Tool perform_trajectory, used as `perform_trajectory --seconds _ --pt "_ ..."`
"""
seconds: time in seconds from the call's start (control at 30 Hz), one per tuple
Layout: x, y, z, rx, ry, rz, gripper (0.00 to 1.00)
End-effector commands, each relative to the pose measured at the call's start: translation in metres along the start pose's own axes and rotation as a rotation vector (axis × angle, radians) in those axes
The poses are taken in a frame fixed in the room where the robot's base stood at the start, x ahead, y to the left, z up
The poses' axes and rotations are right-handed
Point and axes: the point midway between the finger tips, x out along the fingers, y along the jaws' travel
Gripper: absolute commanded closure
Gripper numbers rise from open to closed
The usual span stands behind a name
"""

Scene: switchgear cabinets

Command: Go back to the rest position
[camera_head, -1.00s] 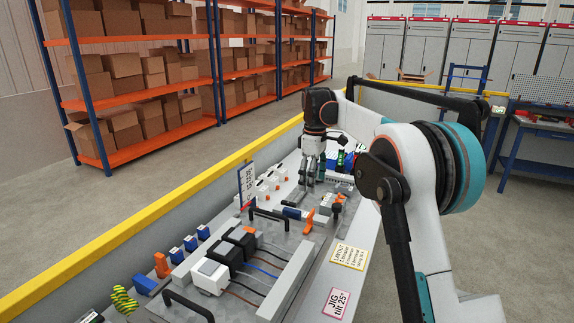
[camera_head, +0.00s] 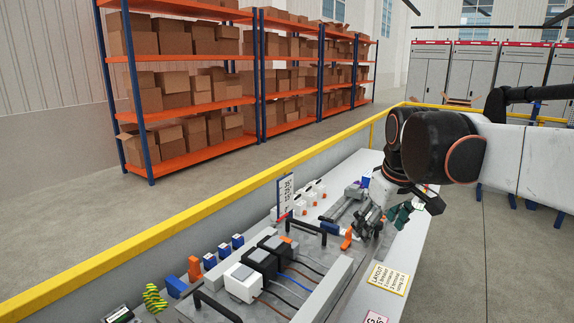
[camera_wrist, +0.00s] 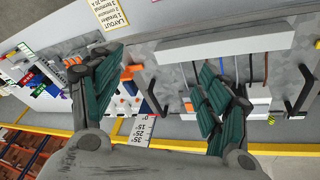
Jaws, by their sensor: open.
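My gripper (camera_head: 385,218) hangs over the right part of the workbench in the head view. In the wrist view my gripper (camera_wrist: 158,92) shows its two teal-padded fingers spread wide apart, with nothing held between them. Below it is the tilted jig plate (camera_wrist: 172,80) with black handles and wired blocks. The exact height of the fingers above the bench cannot be told. My arm comes in from the right side of the head view, its upper link roughly level.
White and black blocks (camera_head: 243,282) with wires sit on the jig. An angle scale sign (camera_head: 285,196) stands upright at its back. A yellow rail (camera_head: 200,222) runs behind the bench. Shelving with boxes (camera_head: 190,140) and grey cabinets (camera_head: 475,75) stand beyond open floor.

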Motion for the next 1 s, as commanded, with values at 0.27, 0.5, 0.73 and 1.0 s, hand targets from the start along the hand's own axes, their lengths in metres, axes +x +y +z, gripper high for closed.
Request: perform_trajectory --seconds 0.27,0.5,0.73,1.0 --pt "0.009 -0.038 0.08 0.154 0.091 0.034 0.3" --pt "0.032 -0.07 0.147 0.286 0.172 0.053 0.3" --pt "0.06 -0.095 0.199 0.393 0.241 0.059 0.3" --pt "0.072 -0.103 0.218 0.439 0.271 0.06 0.3"
